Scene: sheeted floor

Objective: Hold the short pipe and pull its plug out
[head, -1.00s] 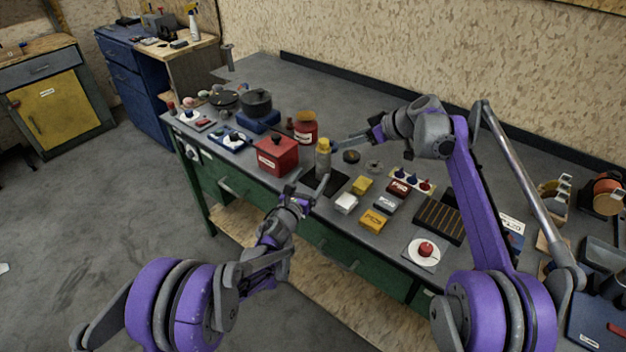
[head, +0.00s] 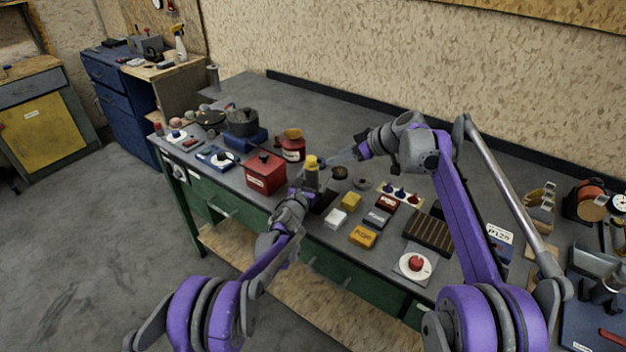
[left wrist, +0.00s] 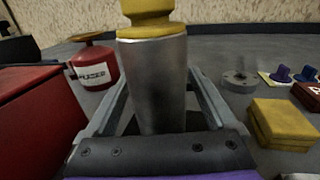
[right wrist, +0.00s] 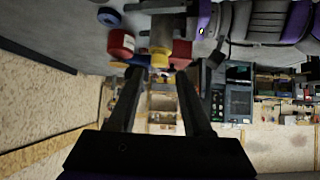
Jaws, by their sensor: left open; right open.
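The short pipe (left wrist: 158,85) is a grey metal cylinder standing upright on the bench, with a yellow plug (left wrist: 148,20) in its top. The plug also shows in the head view (head: 312,163). My left gripper (head: 300,188) is open and low at the pipe, with its fingers on either side of it in the left wrist view. My right gripper (head: 345,157) is open and empty, to the right of the plug at about its height. In the right wrist view the yellow plug (right wrist: 160,57) shows beyond the right gripper's fingertips.
A red box (head: 265,175) and a red canister (head: 293,148) stand left of and behind the pipe. Yellow, white and grey small boxes (head: 362,237) lie to the right, with a slotted tray (head: 430,233). The back of the bench is clear.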

